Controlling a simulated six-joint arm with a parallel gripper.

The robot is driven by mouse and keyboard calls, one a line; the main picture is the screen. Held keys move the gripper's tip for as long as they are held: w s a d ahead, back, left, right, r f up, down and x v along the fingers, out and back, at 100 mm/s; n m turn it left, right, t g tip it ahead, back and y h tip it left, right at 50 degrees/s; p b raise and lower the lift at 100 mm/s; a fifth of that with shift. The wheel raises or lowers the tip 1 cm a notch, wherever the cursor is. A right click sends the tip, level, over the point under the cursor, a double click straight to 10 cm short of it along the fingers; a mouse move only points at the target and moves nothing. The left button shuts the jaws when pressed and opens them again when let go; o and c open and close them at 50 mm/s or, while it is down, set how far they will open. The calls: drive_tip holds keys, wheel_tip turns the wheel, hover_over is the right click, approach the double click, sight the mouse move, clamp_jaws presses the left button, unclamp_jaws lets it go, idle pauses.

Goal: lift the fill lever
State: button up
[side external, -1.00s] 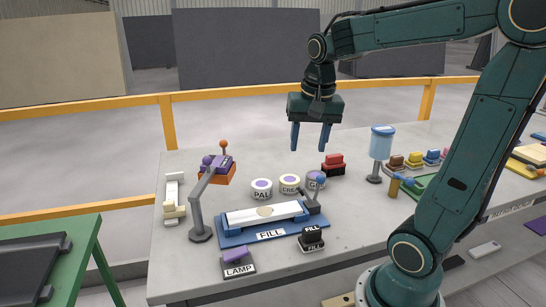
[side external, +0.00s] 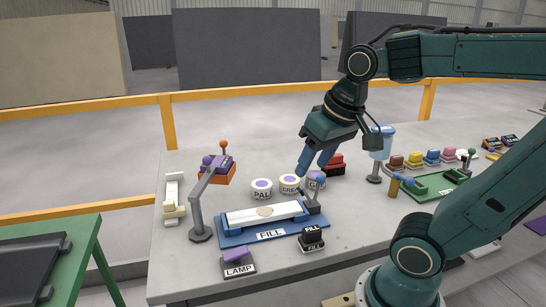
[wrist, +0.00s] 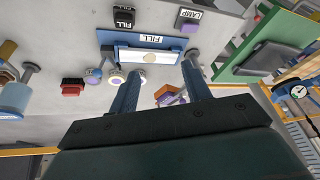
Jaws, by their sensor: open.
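The blue FILL fixture (side external: 232,239) lies on the stone slab with a long white block (side external: 245,218) in it. The fill lever (side external: 314,195) stands at its right end, a grey arm leaning up to a blue knob. In the wrist view the lever's knob (wrist: 93,74) shows left of the fingers. My gripper (side external: 312,168) is open and empty, its blue fingers tilted down to the left, just above the lever's knob in the side view. I see no clear contact. The wrist view shows the fingers (wrist: 161,70) spread apart, with the fixture (wrist: 112,38) beyond them.
Round pots (side external: 262,189) stand close behind the fixture. A red block (side external: 334,164) and a blue dispenser (side external: 381,141) are near the gripper. A black FILL block (side external: 312,239) and a LAMP switch (side external: 238,263) sit in front. A lamp post (side external: 198,216) stands left.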

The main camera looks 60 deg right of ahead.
drive_tip(key=shift+s+a+n, duration=0.25)
drive_tip(key=shift+a+n, duration=0.1)
drive_tip(key=shift+n, duration=0.05)
drive_tip(key=shift+d, duration=0.1)
drive_tip(key=c, duration=0.6)
drive_tip(key=shift+w+d+m, duration=0.2)
drive_tip(key=shift+m, duration=0.2)
drive_tip(key=c, duration=0.4)
drive_tip(key=w+d+m, duration=0.1)
drive_tip(key=d+m, duration=0.1)
drive_tip(key=w+d+m+g, duration=0.1)
drive_tip(key=d+m, duration=0.1)
drive_tip(key=m, duration=0.1)
drive_tip(key=w+d+m+g+h, duration=0.1)
drive_tip(key=d+m, duration=0.1)
drive_tip(key=d, duration=0.1)
drive_tip(key=shift+f, duration=0.2)
clamp_jaws()
drive_tip(key=d+f+m+g, duration=0.3)
drive_tip(key=d+m, duration=0.6)
drive_tip(key=d+f+m+g, duration=0.2)
drive_tip(key=d+f+m, duration=0.1)
drive_tip(key=d+m, duration=0.5)
drive_tip(key=shift+d+m+g, duration=0.4)
drive_tip(key=shift+m, duration=0.8)
